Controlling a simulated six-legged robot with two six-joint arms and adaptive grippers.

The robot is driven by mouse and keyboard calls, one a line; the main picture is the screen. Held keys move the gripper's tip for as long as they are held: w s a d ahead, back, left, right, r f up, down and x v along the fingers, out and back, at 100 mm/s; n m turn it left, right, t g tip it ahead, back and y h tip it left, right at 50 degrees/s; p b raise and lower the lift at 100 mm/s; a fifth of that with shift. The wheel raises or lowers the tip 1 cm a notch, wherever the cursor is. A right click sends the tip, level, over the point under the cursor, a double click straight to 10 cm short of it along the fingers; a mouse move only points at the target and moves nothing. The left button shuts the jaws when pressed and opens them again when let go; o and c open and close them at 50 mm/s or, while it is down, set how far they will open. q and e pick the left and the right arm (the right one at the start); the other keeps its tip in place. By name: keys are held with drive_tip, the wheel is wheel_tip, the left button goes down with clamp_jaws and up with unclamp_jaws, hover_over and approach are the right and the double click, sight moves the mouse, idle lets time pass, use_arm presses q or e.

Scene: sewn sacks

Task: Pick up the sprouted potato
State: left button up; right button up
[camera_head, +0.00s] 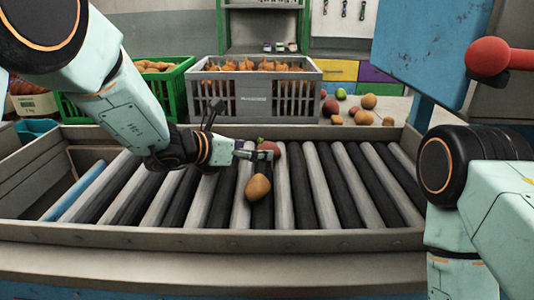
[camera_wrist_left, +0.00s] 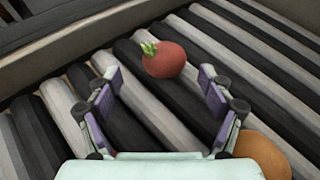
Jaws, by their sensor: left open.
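The sprouted potato (camera_head: 277,149) is reddish with a green sprout. It lies on the dark and grey rollers, partly hidden behind my left gripper (camera_head: 262,153) in the head view. In the left wrist view the whole sprouted potato (camera_wrist_left: 166,62) shows, just beyond the fingertips, with its sprout toward the upper left. My left gripper (camera_wrist_left: 160,92) is open and empty, with purple finger pads either side of a clear gap pointing at the potato. My right gripper is out of view; only part of that arm shows at the right.
A brown potato (camera_head: 258,188) lies on the rollers just in front of my left gripper. The roller bed has a raised frame (camera_head: 230,239) around it. Behind stand a grey crate (camera_head: 240,98) and a green crate (camera_head: 180,85), with several loose vegetables at the right.

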sight(260, 162)
use_arm(q)
drive_tip(key=d, duration=0.3)
drive_tip(key=shift+w+d+f, duration=0.15)
drive_tip(key=shift+w+f, duration=0.35)
drive_tip(key=shift+w, duration=0.05)
drive_tip(key=shift+w+a+f, duration=0.15)
drive_tip(key=shift+a, duration=0.3)
drive_tip(key=shift+w+a+f, duration=0.1)
drive_tip(key=shift+a+f, duration=0.05)
drive_tip(key=shift+a, duration=0.3)
drive_tip(key=shift+s+d+r, duration=0.1)
drive_tip(key=shift+s+d, duration=0.15)
drive_tip(key=shift+d, duration=0.35)
drive_tip(key=shift+c, duration=0.5)
drive_tip(key=shift+d, duration=0.1)
drive_tip(key=shift+c, duration=0.7)
drive_tip(key=shift+w+a, duration=0.25)
drive_tip(key=shift+a, duration=0.15)
drive_tip(key=c, duration=0.3)
drive_tip(key=shift+a, duration=0.1)
drive_tip(key=shift+c, duration=0.8)
drive_tip(key=shift+s+d, duration=0.15)
drive_tip(key=shift+d, duration=0.15)
drive_tip(key=c, duration=0.3)
drive_tip(key=shift+c, duration=1.3)
drive_tip(key=shift+a, duration=0.15)
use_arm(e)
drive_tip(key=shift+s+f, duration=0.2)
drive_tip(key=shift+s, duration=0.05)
